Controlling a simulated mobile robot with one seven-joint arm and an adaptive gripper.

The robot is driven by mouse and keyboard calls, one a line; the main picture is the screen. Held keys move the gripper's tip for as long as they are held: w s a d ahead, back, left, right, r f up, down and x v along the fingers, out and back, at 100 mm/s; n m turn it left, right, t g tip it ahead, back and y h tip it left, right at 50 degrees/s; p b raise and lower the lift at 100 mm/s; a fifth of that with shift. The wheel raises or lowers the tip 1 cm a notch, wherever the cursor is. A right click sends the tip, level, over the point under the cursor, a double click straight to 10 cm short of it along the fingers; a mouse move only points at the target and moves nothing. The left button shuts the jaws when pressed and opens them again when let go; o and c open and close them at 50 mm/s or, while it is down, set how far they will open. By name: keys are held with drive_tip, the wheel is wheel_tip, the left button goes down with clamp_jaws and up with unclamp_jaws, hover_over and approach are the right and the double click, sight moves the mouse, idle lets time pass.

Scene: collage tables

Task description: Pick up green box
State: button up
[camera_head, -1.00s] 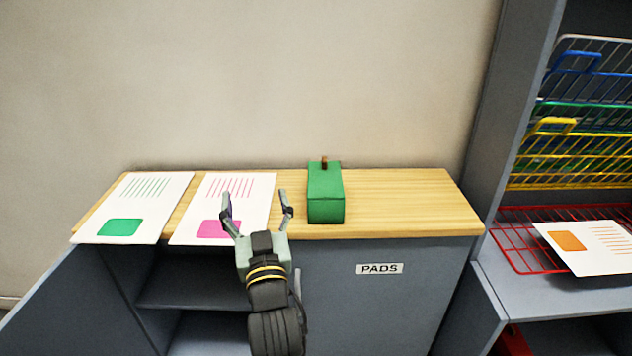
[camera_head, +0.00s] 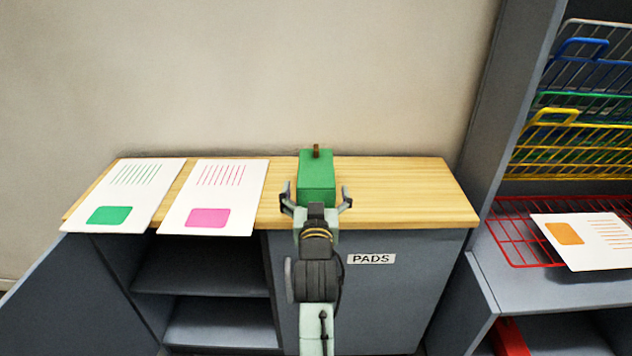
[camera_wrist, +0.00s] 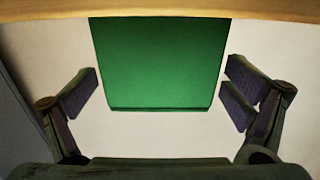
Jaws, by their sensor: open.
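The green box (camera_head: 317,172) stands on the wooden cabinet top (camera_head: 400,190), with a small brown knob on its top. In the wrist view the green box (camera_wrist: 160,62) fills the upper middle, between and a little beyond the fingertips. My gripper (camera_head: 316,194) is open at the near end of the box, with one finger towards each side. In the wrist view my gripper (camera_wrist: 162,92) has visible gaps between both fingers and the box. Nothing is held.
Two sheets, one with a green patch (camera_head: 108,215) and one with a pink patch (camera_head: 207,218), lie left of the box. The cabinet top right of the box is clear. A rack with a red wire tray (camera_head: 505,237) stands at the right, and a wall rises behind.

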drive_tip(key=w, duration=0.3)
drive_tip(key=shift+w+p, duration=0.15)
drive_tip(key=shift+p, duration=0.15)
drive_tip(key=c, duration=1.2)
